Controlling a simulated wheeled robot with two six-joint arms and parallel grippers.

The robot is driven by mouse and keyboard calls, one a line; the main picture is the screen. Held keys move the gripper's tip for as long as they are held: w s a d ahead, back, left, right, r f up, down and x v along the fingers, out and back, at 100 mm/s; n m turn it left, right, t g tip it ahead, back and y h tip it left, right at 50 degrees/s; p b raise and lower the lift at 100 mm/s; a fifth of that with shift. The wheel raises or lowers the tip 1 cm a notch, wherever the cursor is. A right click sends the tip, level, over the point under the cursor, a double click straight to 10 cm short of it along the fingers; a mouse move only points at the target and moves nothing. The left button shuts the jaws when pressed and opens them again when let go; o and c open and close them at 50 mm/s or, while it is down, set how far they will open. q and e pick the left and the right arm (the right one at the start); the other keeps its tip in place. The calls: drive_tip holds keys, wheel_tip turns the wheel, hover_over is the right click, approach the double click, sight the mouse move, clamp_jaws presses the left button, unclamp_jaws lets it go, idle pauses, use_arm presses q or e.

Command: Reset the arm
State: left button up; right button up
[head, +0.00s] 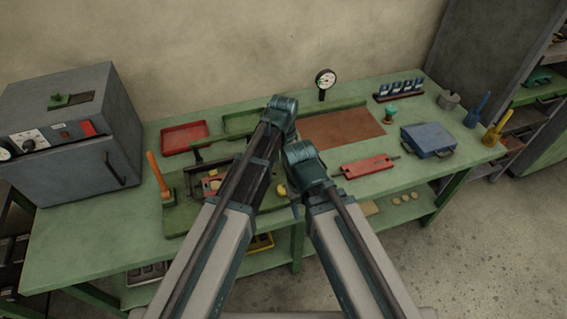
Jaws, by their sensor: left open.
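Both of my arms rise from the bottom edge and reach over the green workbench (78,240). My left arm bends at a joint high in the middle, near the bench's back edge. My left gripper (208,166) is dark, partly hidden and open, left of its forearm and over the green machine bed (182,222). I see nothing held in it. My right arm bends a little lower and to the right. Its gripper is hidden behind the arm links. An orange lever (157,172) stands at the bed's left end. My arms hide much of the bed.
A grey oven (75,150) stands at the left end. Blue and yellow bottles (495,130) stand at the right. The left front bench top is clear.

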use_arm(q)
drive_tip(key=shift+r+p, duration=0.4)
drive_tip(key=shift+r, duration=0.5)
use_arm(e)
drive_tip(key=shift+r, duration=0.85)
use_arm(q)
drive_tip(key=shift+f, duration=0.1)
drive_tip(key=s+a+n, duration=0.6)
drive_tip(key=a, duration=0.3)
drive_tip(key=s+a+n, duration=0.5)
drive_tip(key=a, duration=0.3)
drive_tip(key=s+d+f+m+y+b, duration=0.1)
drive_tip(key=s+d+m, duration=0.2)
drive_tip(key=s+d, duration=0.3)
drive_tip(key=d, duration=0.4)
drive_tip(key=shift+d+f+m+b, duration=0.15)
drive_tip(key=shift+d+m+b, duration=0.15)
drive_tip(key=shift+d+m, duration=0.1)
use_arm(e)
drive_tip(key=shift+f, duration=0.8)
